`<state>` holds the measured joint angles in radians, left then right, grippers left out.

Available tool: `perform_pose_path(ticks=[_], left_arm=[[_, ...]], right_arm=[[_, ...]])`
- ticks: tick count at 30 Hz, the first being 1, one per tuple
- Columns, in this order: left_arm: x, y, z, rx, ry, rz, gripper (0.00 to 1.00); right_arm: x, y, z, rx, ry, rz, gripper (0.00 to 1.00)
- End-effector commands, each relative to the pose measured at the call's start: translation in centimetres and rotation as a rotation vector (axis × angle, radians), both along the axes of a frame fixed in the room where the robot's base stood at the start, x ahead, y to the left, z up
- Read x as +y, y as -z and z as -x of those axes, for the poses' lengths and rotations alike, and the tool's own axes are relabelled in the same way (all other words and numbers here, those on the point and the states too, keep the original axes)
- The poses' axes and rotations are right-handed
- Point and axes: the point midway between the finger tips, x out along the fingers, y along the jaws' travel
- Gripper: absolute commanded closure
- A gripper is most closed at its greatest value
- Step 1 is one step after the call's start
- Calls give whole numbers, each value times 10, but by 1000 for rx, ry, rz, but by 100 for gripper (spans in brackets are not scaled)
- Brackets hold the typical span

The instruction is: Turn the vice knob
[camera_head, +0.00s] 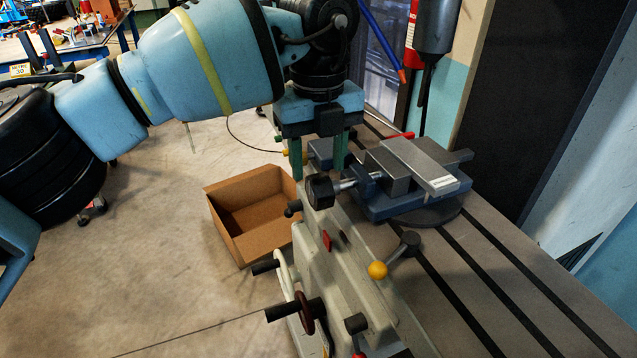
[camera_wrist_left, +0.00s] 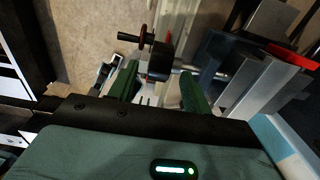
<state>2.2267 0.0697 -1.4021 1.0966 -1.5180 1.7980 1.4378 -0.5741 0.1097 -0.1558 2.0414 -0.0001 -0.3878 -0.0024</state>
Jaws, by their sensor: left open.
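The vice (camera_head: 415,172) sits on the machine table, with a blue base and grey metal jaws. Its black knob (camera_head: 320,190) is on the end of a silver screw pointing left. My left gripper (camera_head: 318,170) points down at the knob with its two green fingers apart and nothing held. In the left wrist view, the knob (camera_wrist_left: 159,62) shows between and just beyond the fingertips (camera_wrist_left: 158,76). I cannot tell whether a finger touches it. The vice body (camera_wrist_left: 235,62) is to the right there. My right gripper is out of view.
The slotted table (camera_head: 520,290) runs to the lower right. An open cardboard box (camera_head: 250,210) stands on the floor to the left. A red and grey cylinder hangs behind the vice.

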Motion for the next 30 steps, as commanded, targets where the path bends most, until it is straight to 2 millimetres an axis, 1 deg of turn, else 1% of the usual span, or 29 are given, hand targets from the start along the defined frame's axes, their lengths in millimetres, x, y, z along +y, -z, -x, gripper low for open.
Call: perform_pose_path(ticks=[1, 3, 9, 15, 22, 30], left_arm=[[0, 10, 0, 3, 0, 0, 51], [0, 20, 0, 2, 0, 0, 51], [0, 44, 0, 1, -1, -1, 51], [0, 53, 0, -1, -1, 1, 51], [0, 53, 0, -1, -1, 1, 51], [0, 53, 0, 0, -1, 1, 86]], right_arm=[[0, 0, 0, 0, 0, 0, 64], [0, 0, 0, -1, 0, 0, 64], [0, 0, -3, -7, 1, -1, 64], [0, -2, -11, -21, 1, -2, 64], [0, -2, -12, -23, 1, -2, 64], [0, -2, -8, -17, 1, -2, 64]])
